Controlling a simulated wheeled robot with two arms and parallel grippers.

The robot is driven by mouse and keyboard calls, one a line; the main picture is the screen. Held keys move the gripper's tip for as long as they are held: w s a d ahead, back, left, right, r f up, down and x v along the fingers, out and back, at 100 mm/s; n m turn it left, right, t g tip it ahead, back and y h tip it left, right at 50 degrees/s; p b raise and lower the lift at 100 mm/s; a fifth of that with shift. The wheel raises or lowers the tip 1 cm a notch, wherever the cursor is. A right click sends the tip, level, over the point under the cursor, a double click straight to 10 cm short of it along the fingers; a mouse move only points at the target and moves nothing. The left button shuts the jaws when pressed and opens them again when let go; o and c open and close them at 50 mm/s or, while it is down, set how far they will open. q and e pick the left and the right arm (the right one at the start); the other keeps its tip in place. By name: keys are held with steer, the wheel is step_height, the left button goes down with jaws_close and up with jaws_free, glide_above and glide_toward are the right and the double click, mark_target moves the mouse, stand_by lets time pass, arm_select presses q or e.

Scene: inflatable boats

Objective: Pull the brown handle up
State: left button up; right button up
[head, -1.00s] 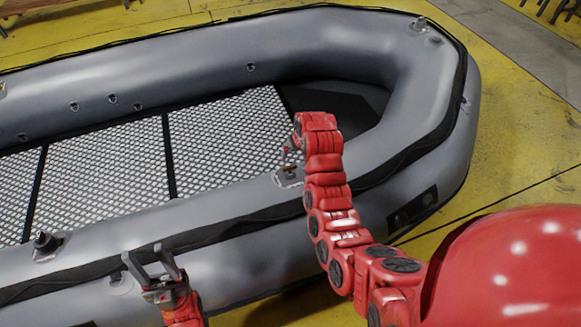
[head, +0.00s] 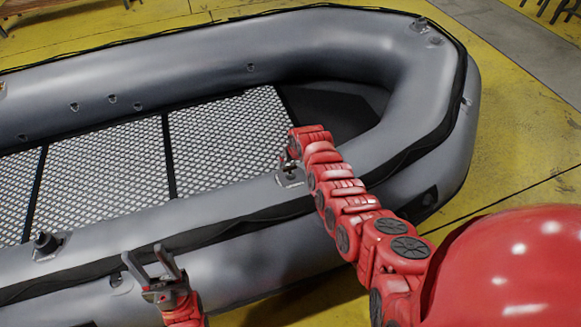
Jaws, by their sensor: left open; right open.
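The grey inflatable boat (head: 240,205) lies across the view with its rounded end at the right. I cannot make out a brown handle clearly. A small fitting on a patch (head: 291,179) sits on top of the near tube, just below my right gripper. My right gripper (head: 284,162) is at the end of the red arm from the right; it is small, open and partly hidden by its own wrist, and I cannot tell whether it touches the fitting. My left gripper (head: 150,263) is open and empty, fingers up, in front of the near tube's outer side.
Another dark fitting (head: 45,242) stands on the near tube at the left. The boat's floor panels (head: 105,170) are bare. A fitting (head: 420,25) is at the far right corner. Yellow floor (head: 520,130) is clear to the right.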

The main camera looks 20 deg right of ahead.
mark_target(290, 167)
steer(key=b+x, duration=0.6)
steer(key=shift+s+f+b, duration=0.15)
steer(key=shift+b, duration=0.15)
steer(key=shift+w+f+b, duration=0.25)
steer(key=shift+f+b, duration=0.1)
steer(key=shift+b, duration=0.55)
jaws_close()
